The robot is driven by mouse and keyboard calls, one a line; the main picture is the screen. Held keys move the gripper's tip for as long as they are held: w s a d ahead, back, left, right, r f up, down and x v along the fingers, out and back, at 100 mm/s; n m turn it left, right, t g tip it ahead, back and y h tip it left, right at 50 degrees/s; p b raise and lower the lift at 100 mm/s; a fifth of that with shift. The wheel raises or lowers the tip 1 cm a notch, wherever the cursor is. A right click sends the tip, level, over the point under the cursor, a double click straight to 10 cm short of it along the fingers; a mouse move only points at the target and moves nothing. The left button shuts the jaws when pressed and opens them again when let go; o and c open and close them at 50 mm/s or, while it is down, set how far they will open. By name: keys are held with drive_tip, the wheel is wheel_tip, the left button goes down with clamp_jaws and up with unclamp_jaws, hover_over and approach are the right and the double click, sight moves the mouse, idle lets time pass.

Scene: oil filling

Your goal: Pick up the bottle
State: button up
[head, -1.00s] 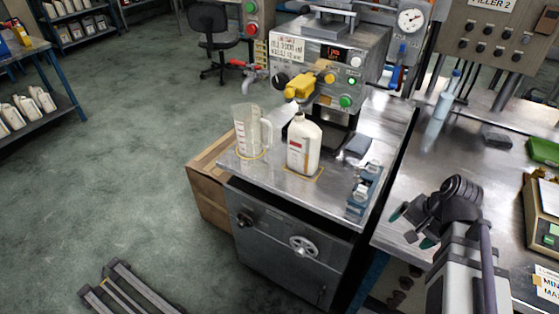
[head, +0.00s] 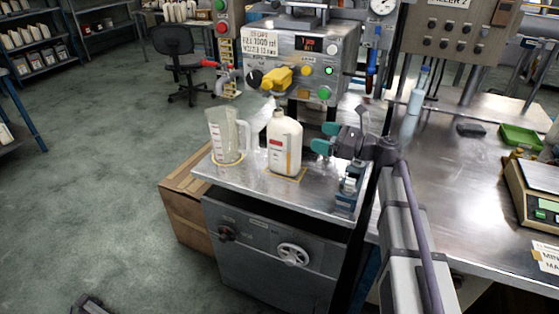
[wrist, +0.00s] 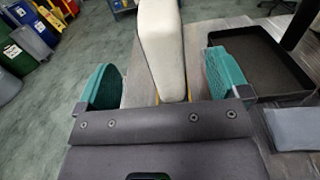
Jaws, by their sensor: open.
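The white bottle (head: 284,144) with a red and white label stands upright on the steel top of the filling station, in front of the machine. In the wrist view the bottle (wrist: 162,48) rises just beyond the gap between the fingers. My gripper (head: 325,138) is open, with teal finger pads, to the right of the bottle and apart from it in the head view. The wrist view shows both pads of my gripper (wrist: 164,84) spread wide, with nothing held. The bottle's base is partly hidden in the wrist view.
A clear measuring jug (head: 226,137) stands just left of the bottle. A yellow nozzle (head: 278,78) juts from the filling machine (head: 300,45) above and behind. A small blue-grey fixture (head: 349,190) sits near the right front edge. A dark tray (wrist: 262,62) lies to the right.

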sight(290, 128)
drive_tip(key=x, duration=1)
drive_tip(key=shift+w+a, duration=0.1)
drive_tip(key=shift+a, duration=0.2)
drive_tip(key=shift+c, duration=0.3)
clamp_jaws()
drive_tip(key=shift+r, duration=0.2)
